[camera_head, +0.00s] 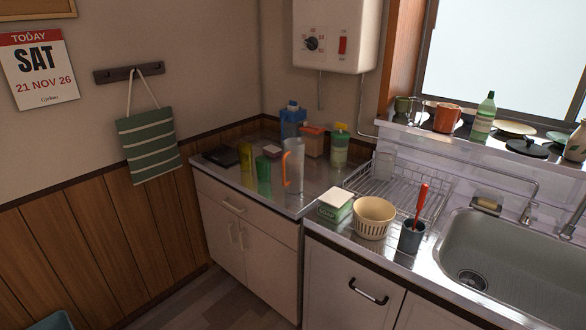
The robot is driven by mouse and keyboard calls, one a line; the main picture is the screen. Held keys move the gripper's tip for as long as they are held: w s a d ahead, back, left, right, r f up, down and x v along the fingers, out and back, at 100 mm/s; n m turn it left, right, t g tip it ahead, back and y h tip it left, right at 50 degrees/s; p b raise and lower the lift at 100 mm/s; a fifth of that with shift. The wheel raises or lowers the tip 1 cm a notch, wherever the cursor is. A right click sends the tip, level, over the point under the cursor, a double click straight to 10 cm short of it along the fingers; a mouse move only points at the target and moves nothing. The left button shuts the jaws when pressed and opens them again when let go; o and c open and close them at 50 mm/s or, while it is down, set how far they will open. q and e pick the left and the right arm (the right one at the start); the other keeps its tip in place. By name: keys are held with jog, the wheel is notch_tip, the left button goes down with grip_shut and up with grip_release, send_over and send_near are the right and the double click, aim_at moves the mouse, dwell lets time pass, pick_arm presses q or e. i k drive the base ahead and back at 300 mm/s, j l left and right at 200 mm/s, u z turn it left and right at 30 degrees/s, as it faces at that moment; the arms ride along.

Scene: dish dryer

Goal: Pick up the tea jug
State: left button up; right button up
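The tea jug (294,163) is a tall, clear jug with an orange handle on its front left side. It stands upright on the steel counter left of the dish rack, close to the counter's front edge. Neither of my grippers is in the picture, and nothing is touching the jug.
Beside the jug stand a green cup (264,168), a yellow item (246,157) and bottles behind, including a green one (340,146). A wire dish rack (420,192), a cream basket (373,217) and a sink (500,245) lie to the right. Open floor shows at lower left.

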aim_at(293, 159)
jog(key=i+j+z, duration=0.15)
jog(key=i+j, duration=0.25)
jog(key=i+j+z, duration=0.2)
jog(key=i+j, duration=0.2)
jog(key=i+j+z, duration=0.15)
jog(key=i+j, duration=0.2)
jog(key=j, duration=0.15)
jog(key=i+j+z, duration=0.2)
jog(key=i+j, duration=0.15)
jog(key=j, duration=0.2)
